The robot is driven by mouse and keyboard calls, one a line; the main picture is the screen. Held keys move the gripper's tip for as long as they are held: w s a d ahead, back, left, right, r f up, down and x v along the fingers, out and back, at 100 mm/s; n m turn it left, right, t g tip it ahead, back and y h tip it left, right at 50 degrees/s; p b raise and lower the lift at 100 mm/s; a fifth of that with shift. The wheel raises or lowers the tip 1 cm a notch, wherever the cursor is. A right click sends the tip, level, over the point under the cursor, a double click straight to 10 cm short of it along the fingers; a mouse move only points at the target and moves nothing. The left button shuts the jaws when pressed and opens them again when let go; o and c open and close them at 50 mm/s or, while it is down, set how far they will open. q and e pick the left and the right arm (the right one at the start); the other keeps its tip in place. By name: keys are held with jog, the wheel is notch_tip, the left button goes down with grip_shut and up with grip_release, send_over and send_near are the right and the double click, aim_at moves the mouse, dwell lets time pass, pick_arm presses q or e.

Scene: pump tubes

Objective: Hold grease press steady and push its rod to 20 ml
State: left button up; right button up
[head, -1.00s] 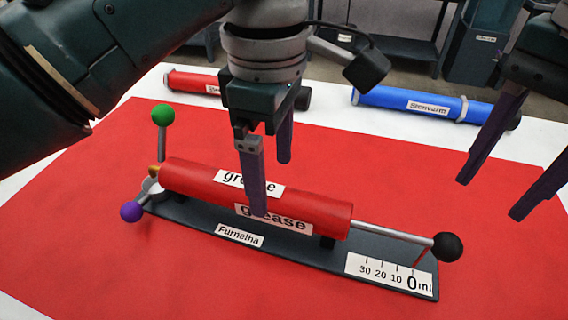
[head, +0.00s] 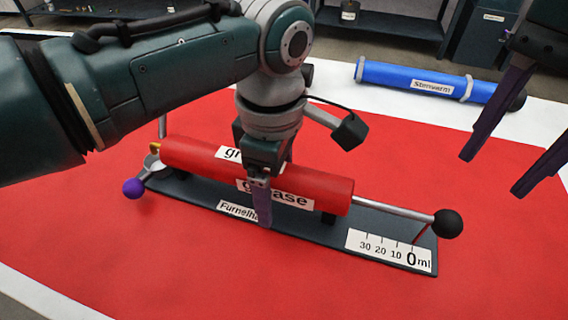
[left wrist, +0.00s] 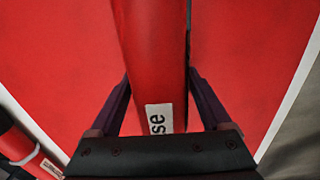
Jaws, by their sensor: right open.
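The red grease press barrel (head: 320,190) lies on a dark base plate (head: 300,234). Its silver rod (head: 392,210) sticks out right and ends in a black knob (head: 448,223). The rod's red pointer is by the 0 on the ml scale (head: 388,251). My left gripper (head: 262,205) is lowered over the barrel's middle, one finger in front of it. In the left wrist view the fingers straddle the barrel (left wrist: 152,60); whether they press on it I cannot tell. My right gripper (head: 490,175) is open and empty, above the mat at the right.
A blue tube (head: 385,74) lies behind on the white table edge. A purple ball (head: 134,188) sits on a lever at the press's left end. My left arm hides the back left. The red mat (head: 220,280) is clear in front.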

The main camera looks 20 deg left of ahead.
aim_at(454, 215)
pick_arm(q)
grip_shut()
dwell(0.4)
pick_arm(e)
jog(key=o, duration=0.3)
jog(key=shift+m, duration=0.4)
jog(key=shift+o, duration=0.5)
jog(key=shift+f+m, duration=0.2)
jog(key=shift+m, duration=0.4)
jog(key=m, duration=0.4)
jog(key=shift+f, duration=0.35)
jog(key=m, duration=0.2)
jog(key=f+m, duration=0.1)
jog(key=m, duration=0.2)
notch_tip(454, 215, down, 10)
jog(key=shift+r, duration=0.1)
